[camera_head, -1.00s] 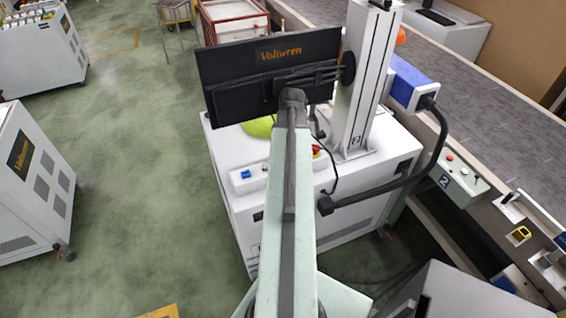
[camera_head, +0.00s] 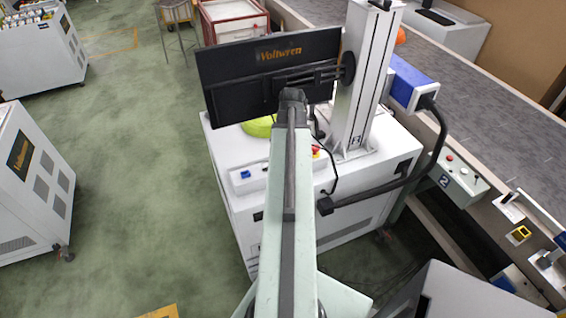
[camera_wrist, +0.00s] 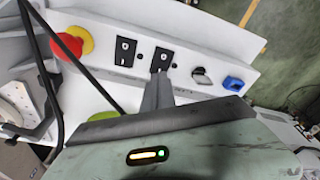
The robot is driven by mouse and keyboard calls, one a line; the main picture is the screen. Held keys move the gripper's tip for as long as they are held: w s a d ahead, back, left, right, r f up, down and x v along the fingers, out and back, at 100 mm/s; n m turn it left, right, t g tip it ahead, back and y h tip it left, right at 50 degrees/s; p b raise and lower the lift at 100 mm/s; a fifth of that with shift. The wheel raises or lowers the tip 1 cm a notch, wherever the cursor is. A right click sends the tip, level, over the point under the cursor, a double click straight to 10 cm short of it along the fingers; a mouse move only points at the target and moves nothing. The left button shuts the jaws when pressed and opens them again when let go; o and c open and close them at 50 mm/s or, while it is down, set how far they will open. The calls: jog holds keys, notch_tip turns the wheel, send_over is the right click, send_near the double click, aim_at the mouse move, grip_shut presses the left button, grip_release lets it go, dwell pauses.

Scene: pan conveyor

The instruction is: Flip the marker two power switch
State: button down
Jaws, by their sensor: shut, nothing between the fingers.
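The marker two machine is a white cabinet (camera_head: 345,220) with a column, a blue and white laser head (camera_head: 412,84) and a monitor seen from behind. Its sloped control panel (camera_head: 250,184) is partly hidden by my arm. In the wrist view the panel (camera_wrist: 190,30) carries a red emergency stop (camera_wrist: 68,46) on yellow, two black switches (camera_wrist: 124,50) (camera_wrist: 161,60), a key switch (camera_wrist: 202,76) and a blue switch (camera_wrist: 233,83). I cannot tell which is the power switch. My gripper (camera_wrist: 160,78) is shut and empty, its tips close to the second black switch; contact is unclear.
The monitor (camera_head: 270,75) stands just beyond my arm. A black cable (camera_head: 385,190) loops from the laser head to the cabinet. The conveyor (camera_head: 500,110) runs along the right, with a control box (camera_head: 458,180) marked 2. Green floor (camera_head: 140,160) lies open to the left.

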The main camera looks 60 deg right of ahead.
jog(key=shift+f+b, duration=0.8)
jog(key=shift+f, duration=0.05)
jog(key=shift+r, duration=0.1)
notch_tip(320, 180, up, 7)
jog(key=p, duration=0.7)
dwell(0.4)
